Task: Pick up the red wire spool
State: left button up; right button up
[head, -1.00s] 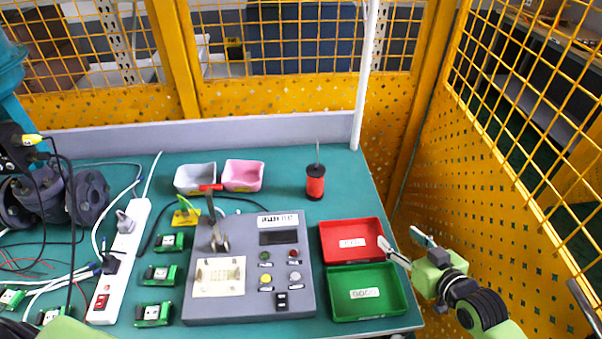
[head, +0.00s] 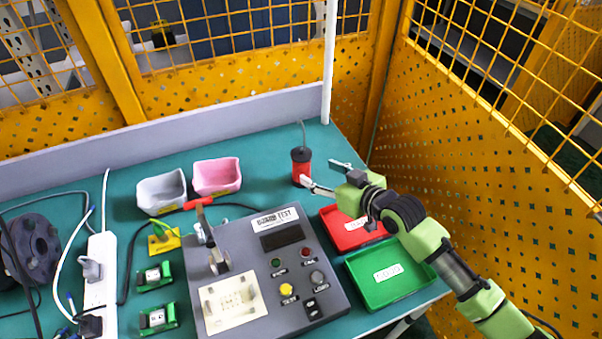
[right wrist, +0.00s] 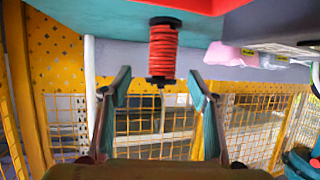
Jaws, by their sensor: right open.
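The red wire spool (head: 301,166) stands upright near the back right of the green table, with black ends and a thin rod on top. In the right wrist view the spool (right wrist: 163,50) appears upside down, ahead of the gap between the fingers. My right gripper (head: 324,176) is open and empty just to the right of the spool. One finger's tip looks close to the spool's lower part in the head view; whether it touches I cannot tell. In the right wrist view my right gripper (right wrist: 158,80) has its fingers wide apart. My left gripper is not in view.
A red tray (head: 337,226) and a green tray (head: 412,290) lie below my right arm. The grey test box (head: 335,291) is left of them. Pink (head: 217,176) and grey (head: 162,191) bins stand left of the spool. A white pole (head: 328,70) and yellow mesh fence (head: 480,160) are close by.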

aim_at(307, 167)
jog(key=b+x, duration=0.1)
jog(key=x, duration=0.2)
jog(key=shift+a+f, duration=0.1)
jog(key=shift+a, duration=0.25)
jog(key=shift+w+b, duration=0.1)
jog(key=shift+b, duration=0.2)
jog(key=shift+w+f, duration=0.1)
jog(key=b+x, duration=0.3)
jog(key=b, duration=0.1)
jog(key=shift+w+a+f, duration=0.2)
jog(key=shift+a+f, duration=0.05)
jog(key=shift+a, duration=0.05)
jog(key=shift+w+a+b, duration=0.3)
jog(key=shift+w+b, duration=0.1)
jog(key=shift+b, duration=0.2)
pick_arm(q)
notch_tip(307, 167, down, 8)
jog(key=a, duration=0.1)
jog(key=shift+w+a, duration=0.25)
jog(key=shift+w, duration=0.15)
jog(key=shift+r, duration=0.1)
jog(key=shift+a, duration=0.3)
pick_arm(e)
jog(key=shift+r, duration=0.1)
jog(key=c, duration=1.4)
